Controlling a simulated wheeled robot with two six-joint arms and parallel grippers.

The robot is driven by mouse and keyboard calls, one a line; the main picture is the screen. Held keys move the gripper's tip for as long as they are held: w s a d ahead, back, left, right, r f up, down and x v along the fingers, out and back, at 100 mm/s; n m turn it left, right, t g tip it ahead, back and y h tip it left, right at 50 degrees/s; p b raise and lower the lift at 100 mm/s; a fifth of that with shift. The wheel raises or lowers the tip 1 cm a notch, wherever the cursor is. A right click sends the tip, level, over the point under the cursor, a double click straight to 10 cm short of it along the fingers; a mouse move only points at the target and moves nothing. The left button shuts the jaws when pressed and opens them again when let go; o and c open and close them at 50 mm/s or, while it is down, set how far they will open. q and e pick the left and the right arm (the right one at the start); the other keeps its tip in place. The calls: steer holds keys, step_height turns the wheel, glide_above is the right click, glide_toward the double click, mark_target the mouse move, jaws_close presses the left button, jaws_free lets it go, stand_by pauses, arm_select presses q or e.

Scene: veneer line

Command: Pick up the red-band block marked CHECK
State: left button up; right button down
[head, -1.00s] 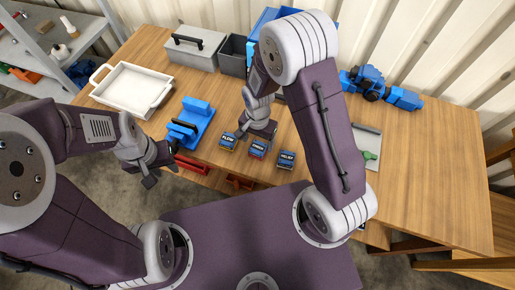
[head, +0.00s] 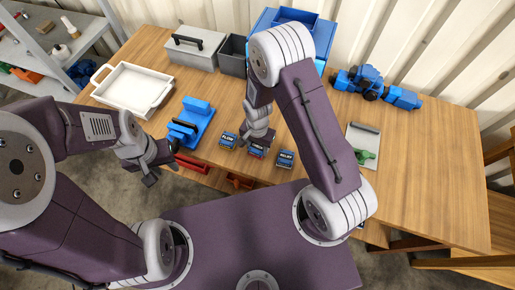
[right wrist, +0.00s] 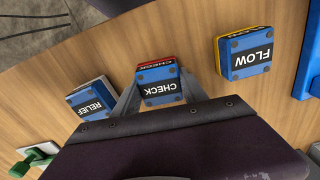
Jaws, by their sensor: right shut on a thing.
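The CHECK block (right wrist: 158,86) is blue with a black label and a red band at its base edge. In the head view the CHECK block (head: 256,154) sits in the middle of a row of three on the wooden table, partly covered by my right gripper (head: 258,145). In the right wrist view my right gripper (right wrist: 158,95) has one finger on each side of the block and is shut on it. The block appears still at table level. My left gripper (head: 160,174) is open and empty, off the table's front edge.
The yellow-band FLOW block (right wrist: 247,53) and the RELIEF block (right wrist: 92,98) stand close on either side. A blue fixture (head: 196,122), a white tray (head: 125,88) and a grey toolbox (head: 193,52) are to the left.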

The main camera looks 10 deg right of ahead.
mark_target(257, 146)
steer(key=shift+w+r, duration=0.15)
steer(key=shift+r, duration=0.3)
step_height(257, 146, up, 3)
steer(key=shift+f+b, duration=0.1)
steer(key=shift+b, duration=0.25)
steer(key=s+a+r, duration=0.3)
steer(key=s+r, duration=0.4)
steer(key=s, duration=0.4)
steer(key=shift+s+a+r+b, duration=0.15)
steer(key=shift+s+a+b, duration=0.05)
steer(key=shift+a+b, duration=0.25)
